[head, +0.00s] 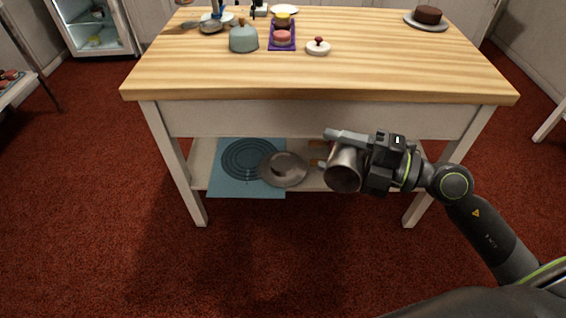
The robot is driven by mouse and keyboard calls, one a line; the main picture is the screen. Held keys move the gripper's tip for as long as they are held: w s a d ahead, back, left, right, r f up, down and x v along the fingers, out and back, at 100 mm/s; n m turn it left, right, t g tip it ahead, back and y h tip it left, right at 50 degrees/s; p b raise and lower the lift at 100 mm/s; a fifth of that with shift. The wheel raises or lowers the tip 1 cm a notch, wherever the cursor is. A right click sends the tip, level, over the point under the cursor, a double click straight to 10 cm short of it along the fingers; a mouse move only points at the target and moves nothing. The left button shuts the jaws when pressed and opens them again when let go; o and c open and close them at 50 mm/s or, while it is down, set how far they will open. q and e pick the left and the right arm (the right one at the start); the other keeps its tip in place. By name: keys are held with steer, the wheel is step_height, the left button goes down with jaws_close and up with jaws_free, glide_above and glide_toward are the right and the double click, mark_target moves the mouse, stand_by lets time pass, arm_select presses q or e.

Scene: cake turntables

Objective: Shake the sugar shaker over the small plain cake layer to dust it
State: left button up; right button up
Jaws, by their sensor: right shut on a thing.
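My right gripper (356,150) reaches in from the right, in front of the table and below the level of its top. It is shut on a metal cylinder, which looks like the sugar shaker (343,172). The shaker is tilted, with a dark round end toward the camera. A small yellow round piece (283,18) and a pink one (283,36) are on a purple tray (291,46) on the table. The yellow one may be the small plain cake layer; I cannot tell for sure. My left gripper is out of view.
A lower shelf carries a blue mat (232,185) and a metal pan-like disc (284,170). The tabletop's right half is mostly clear.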

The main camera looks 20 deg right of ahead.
mark_target(339, 144)
steer(key=n, duration=0.3)
steer(key=shift+r+b, duration=0.25)
steer(key=shift+b, duration=0.05)
steer(key=shift+r+n, duration=0.2)
steer(key=shift+n, duration=0.6)
steer(key=n+b, duration=0.1)
steer(key=n, duration=0.2)
steer(key=r+n+b, duration=0.1)
steer(key=n, duration=0.2)
steer(key=shift+r, duration=0.1)
steer(key=n+b, duration=0.1)
steer(key=n, duration=0.1)
steer(key=r+n+b, duration=0.1)
steer(key=n, duration=0.3)
steer(key=n+b, duration=0.1)
steer(key=n, duration=0.1)
steer(key=shift+r, duration=0.4)
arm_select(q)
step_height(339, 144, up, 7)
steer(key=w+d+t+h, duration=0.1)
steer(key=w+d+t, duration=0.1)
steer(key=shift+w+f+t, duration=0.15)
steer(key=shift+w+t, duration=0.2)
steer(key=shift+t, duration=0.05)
arm_select(e)
steer(key=shift+r+n, duration=0.2)
steer(key=shift+n, duration=0.4)
